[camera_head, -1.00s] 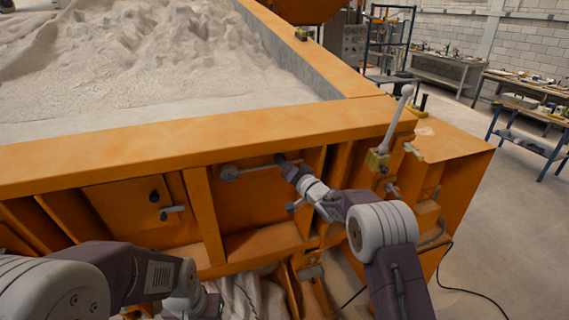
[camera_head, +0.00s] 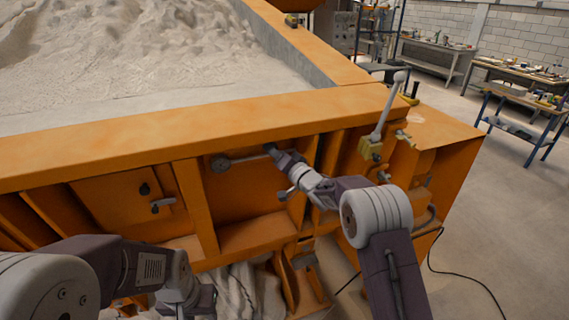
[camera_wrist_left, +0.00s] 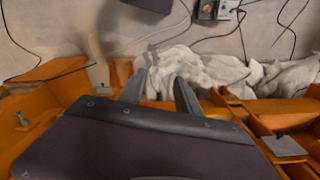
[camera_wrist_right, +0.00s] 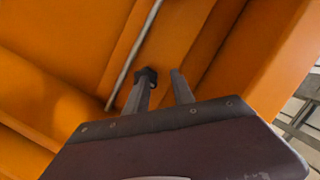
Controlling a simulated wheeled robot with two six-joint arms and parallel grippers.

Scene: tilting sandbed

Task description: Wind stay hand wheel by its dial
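A grey round knob (camera_head: 220,164) with a thin rod running right from it sits in the recessed orange front panel in the head view. I cannot tell whether it is the stay hand wheel, and no dial can be read. My right gripper (camera_head: 272,151) is at the rod's right end. In the right wrist view the gripper (camera_wrist_right: 164,80) has its fingers apart, with a small black knob (camera_wrist_right: 147,75) at the left fingertip and the grey rod (camera_wrist_right: 133,55) beside it. My left gripper (camera_wrist_left: 159,88) is open and empty above white cloth.
A grey lever (camera_head: 388,108) on a yellow block stands at the right corner of the orange sandbed frame (camera_head: 150,146). A small handle (camera_head: 161,205) is on the left panel. White cloth (camera_head: 240,290) lies below. A black cable (camera_head: 465,275) crosses the floor at right.

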